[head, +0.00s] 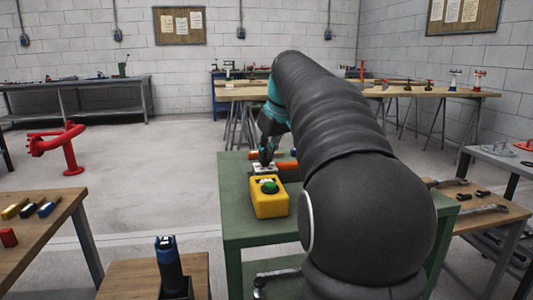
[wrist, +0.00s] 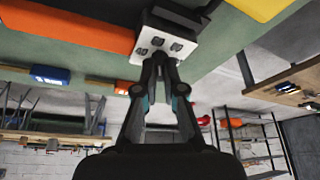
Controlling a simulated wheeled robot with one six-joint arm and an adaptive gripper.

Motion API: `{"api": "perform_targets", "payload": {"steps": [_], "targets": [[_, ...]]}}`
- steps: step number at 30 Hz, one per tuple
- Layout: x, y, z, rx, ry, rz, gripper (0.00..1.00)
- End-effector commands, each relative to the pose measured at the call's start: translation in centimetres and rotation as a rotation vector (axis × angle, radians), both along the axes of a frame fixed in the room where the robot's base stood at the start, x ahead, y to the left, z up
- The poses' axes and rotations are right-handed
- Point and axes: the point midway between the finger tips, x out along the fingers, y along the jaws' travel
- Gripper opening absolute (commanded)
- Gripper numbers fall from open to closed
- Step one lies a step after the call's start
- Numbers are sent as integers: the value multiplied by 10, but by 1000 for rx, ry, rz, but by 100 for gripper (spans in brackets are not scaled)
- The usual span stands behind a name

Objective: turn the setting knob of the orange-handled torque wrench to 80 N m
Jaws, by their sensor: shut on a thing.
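The orange handle of the torque wrench (wrist: 82,25) lies along the green bench top in the wrist view, and part of it shows in the head view (head: 286,153). Beside its end is a white block (wrist: 165,42) with several small dark number plates; one seems to read 40. My gripper (wrist: 163,62) is at this block, its fingers close together and shut on the setting knob. The fingertips hide most of the knob, so its pointer and present setting cannot be read. In the head view my gripper (head: 266,158) points down at the white block (head: 264,168).
A yellow box with a green button (head: 269,197) stands on the green bench (head: 235,225), just in front of the white block. A wooden stand with a blue-topped tool (head: 167,258) is at the lower left. My arm covers the bench's right side.

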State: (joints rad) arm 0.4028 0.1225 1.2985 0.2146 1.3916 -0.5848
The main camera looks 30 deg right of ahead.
Motion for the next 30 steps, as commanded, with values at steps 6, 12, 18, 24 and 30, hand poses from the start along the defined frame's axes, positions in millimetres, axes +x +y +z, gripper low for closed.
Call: {"api": "perform_targets", "payload": {"steps": [6,12,18,24,30], "targets": [[0,2,2,-1,-1,-142,0],[0,3,3,0,-1,-326,0],[0,4,3,-1,-1,-515,0],[1,4,3,-2,-1,-689,0],[1,4,2,-1,-1,-831,0]]}}
